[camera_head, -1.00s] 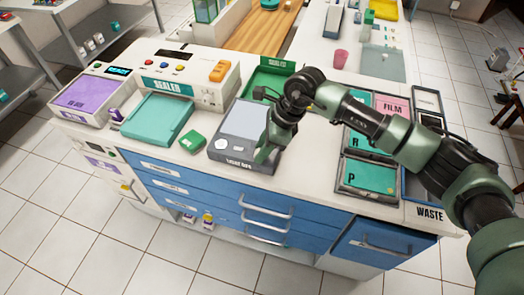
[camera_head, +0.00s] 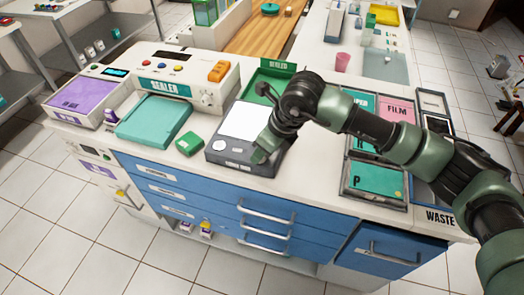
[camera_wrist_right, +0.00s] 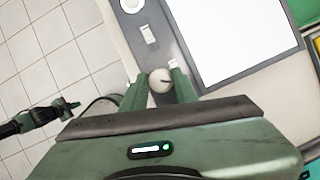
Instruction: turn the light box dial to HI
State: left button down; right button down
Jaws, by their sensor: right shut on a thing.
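The light box (camera_head: 224,157) is a dark grey unit on the counter, and its screen (camera_head: 241,121) glows white. In the right wrist view, the dial (camera_wrist_right: 160,80) is a pale round knob on the front panel with a dark pointer mark. My right gripper (camera_head: 262,153) is at the panel's right part in the head view. In the right wrist view its green fingers (camera_wrist_right: 156,82) stand on either side of the dial, shut on it. I cannot read the dial's markings. My left gripper is not in the head view.
A small green block (camera_head: 189,144) and the teal-lidded sealer (camera_head: 155,120) stand left of the light box. Labelled trays (camera_head: 374,181) lie to its right. Blue drawers with handles (camera_head: 265,217) are below the counter edge.

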jog(key=shift+r, duration=0.1)
jog(key=c, duration=1.1)
grip_release()
jog(key=b+v, duration=0.1)
jog(key=v, duration=0.6)
jog(key=shift+d+r+b, duration=0.2)
jog(key=shift+r+b, duration=0.15)
jog(key=shift+b, duration=0.05)
jog(key=shift+s, duration=0.15)
